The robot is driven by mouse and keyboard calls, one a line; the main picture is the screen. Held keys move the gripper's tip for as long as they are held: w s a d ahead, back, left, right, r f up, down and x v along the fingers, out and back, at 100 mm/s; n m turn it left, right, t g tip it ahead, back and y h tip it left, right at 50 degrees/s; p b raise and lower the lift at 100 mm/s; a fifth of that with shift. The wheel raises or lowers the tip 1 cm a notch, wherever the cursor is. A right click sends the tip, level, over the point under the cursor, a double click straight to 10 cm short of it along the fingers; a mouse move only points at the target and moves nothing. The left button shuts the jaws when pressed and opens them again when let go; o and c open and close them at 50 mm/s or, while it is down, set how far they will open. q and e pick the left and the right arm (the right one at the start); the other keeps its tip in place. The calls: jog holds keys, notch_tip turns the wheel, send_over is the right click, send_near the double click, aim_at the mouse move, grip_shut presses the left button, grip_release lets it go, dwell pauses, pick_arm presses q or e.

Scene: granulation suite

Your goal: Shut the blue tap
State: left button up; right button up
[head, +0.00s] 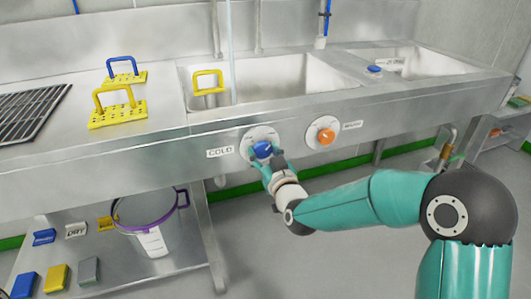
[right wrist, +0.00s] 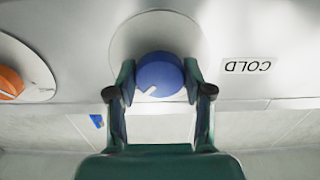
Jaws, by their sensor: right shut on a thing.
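The blue tap (head: 262,149) is a round knob on a pale disc on the front panel of the steel sink, beside a "COLD" label (head: 220,152). My right gripper (head: 270,164) is at the knob, with its fingers closed around it. In the right wrist view the blue knob (right wrist: 159,76) sits between the two fingertips (right wrist: 160,84), and its white pointer mark slants to the lower left. My left gripper is not in view.
An orange tap (head: 326,137) is on the same panel, right of the blue one. Yellow plates with handles (head: 118,113) stand on the counter at left. A bucket with a purple rim (head: 148,222) stands on the lower shelf.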

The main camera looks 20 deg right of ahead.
jog(key=shift+d, duration=0.1)
jog(key=n+b, duration=0.2)
jog(key=n, duration=0.1)
jog(key=shift+f+n, duration=0.1)
jog(key=shift+n, duration=0.2)
jog(key=n+b, duration=0.1)
jog(key=n, duration=0.2)
jog(key=shift+n, duration=0.3)
jog(key=n, duration=0.5)
jog(key=shift+b, duration=0.3)
jog(key=n, duration=0.5)
jog(key=shift+a+n, duration=0.2)
jog(key=shift+n, duration=0.1)
